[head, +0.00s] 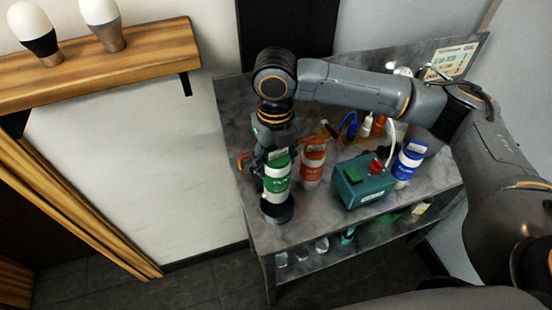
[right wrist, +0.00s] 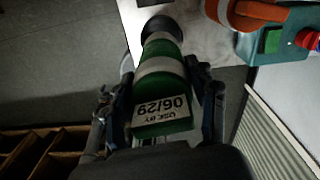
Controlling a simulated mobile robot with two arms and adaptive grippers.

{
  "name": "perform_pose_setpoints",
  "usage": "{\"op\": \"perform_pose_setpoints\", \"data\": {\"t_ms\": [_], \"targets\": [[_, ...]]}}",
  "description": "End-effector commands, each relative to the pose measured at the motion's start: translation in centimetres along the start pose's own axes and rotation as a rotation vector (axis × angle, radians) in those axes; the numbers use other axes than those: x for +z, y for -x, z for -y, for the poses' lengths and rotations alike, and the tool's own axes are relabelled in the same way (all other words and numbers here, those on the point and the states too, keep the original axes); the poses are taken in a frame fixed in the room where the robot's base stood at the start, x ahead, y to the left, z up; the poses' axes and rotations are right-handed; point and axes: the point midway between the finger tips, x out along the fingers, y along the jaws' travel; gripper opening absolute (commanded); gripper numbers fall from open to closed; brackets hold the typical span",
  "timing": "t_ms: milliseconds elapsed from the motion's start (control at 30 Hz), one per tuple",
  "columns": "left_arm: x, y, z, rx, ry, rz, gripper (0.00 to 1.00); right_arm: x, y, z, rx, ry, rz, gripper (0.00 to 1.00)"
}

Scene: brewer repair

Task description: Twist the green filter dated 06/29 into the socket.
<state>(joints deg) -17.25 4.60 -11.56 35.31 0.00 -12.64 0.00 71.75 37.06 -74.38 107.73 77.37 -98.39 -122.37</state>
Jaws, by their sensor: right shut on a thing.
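The green filter (head: 277,180) with a white band stands over a black round socket (head: 277,209) at the front left of the grey table. In the right wrist view the green filter (right wrist: 162,90) shows a label reading 06/29, and the dark socket (right wrist: 162,26) lies at its far end. My right gripper (head: 268,165) is shut on the filter from above, with fingers on both sides, also in the right wrist view (right wrist: 163,105). The filter looks upright and in line with the socket; I cannot tell how far it is seated. My left gripper is not in view.
Right beside the green filter stands an orange filter (head: 312,165). A teal box (head: 363,182) with a red knob and a blue filter (head: 409,162) stand further right. Small bottles (head: 366,125) stand behind. A wooden shelf (head: 90,70) holds two bulbs at left.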

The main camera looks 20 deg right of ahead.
Motion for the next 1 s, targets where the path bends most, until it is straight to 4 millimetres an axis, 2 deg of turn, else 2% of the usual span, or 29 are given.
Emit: {"op": "perform_pose_setpoints", "data": {"t_ms": [33,300,800,1000], "targets": [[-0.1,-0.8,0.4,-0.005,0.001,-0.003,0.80,0.0,-0.7,0.0,0.000,0.000,0.002,0.26],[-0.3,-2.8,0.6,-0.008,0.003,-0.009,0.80,0.0,-2.5,0.0,0.000,0.000,0.001,0.26],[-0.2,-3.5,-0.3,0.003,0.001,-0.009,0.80,0.0,-6.2,0.0,0.001,-0.001,-0.001,0.26],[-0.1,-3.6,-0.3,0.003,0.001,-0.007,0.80,0.1,-6.8,0.0,0.000,-0.001,0.001,0.26]]}}
